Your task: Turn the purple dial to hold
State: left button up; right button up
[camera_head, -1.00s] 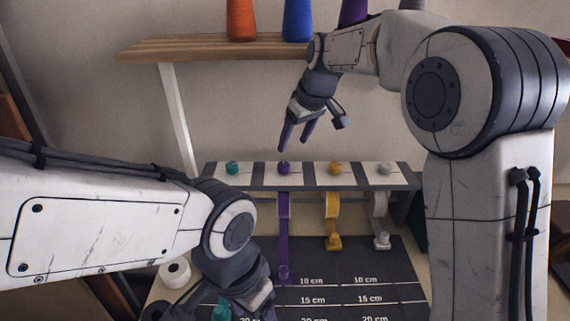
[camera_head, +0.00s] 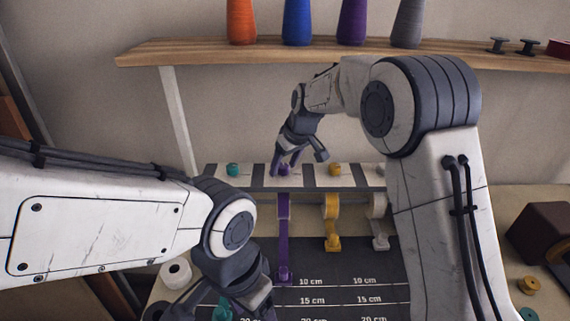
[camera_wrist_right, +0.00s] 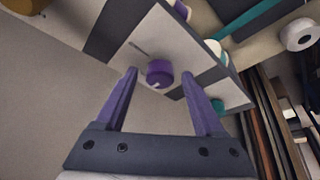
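The purple dial (camera_head: 284,170) sits on a white panel of the raised rack, between the teal dial and the yellow dial. My right gripper (camera_head: 287,166) is above it, pointing down. In the right wrist view the purple dial (camera_wrist_right: 159,73) shows between the tips of the open fingers (camera_wrist_right: 160,78), with gaps on both sides. A pale mark shows on the dial's near edge, and a short dark mark is on the panel beyond it. A purple ribbon (camera_head: 283,235) hangs below the dial. My left gripper (camera_head: 235,305) is low at the bottom, its fingertips unclear, near a teal piece.
The teal dial (camera_head: 232,170) and yellow dial (camera_head: 335,170) flank the purple one. A wooden shelf (camera_head: 200,50) with several thread cones is above. A dark measuring mat (camera_head: 350,275) lies in front. A brown block (camera_head: 540,232) stands at right.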

grip_shut()
